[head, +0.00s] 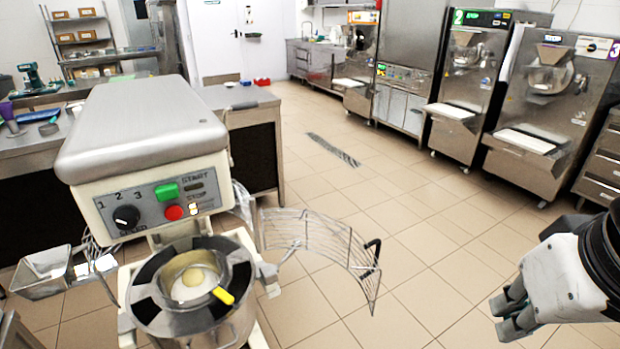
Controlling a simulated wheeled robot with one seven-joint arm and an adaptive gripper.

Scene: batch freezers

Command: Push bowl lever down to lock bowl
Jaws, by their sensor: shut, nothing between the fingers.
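A cream and steel mixer (142,135) stands at the left, close to me. Its steel bowl (195,325) sits under the head, with a dark-patterned rim and something pale yellow inside. A short yellow handle (222,295) shows at the bowl's right rim. I cannot tell for sure which part is the bowl lever; it may be hidden behind the bowl or guard. The wire guard (325,240) is swung out to the right of the bowl, with a black handle (372,244). My gripper (506,312) is shut and empty at the lower right, well apart from the mixer.
A steel chute (45,272) juts out left of the bowl. Worktables (255,110) stand behind the mixer. Several steel freezer machines (545,95) line the right wall, with a drawer cabinet (605,160) at the right edge. The tiled floor between is clear.

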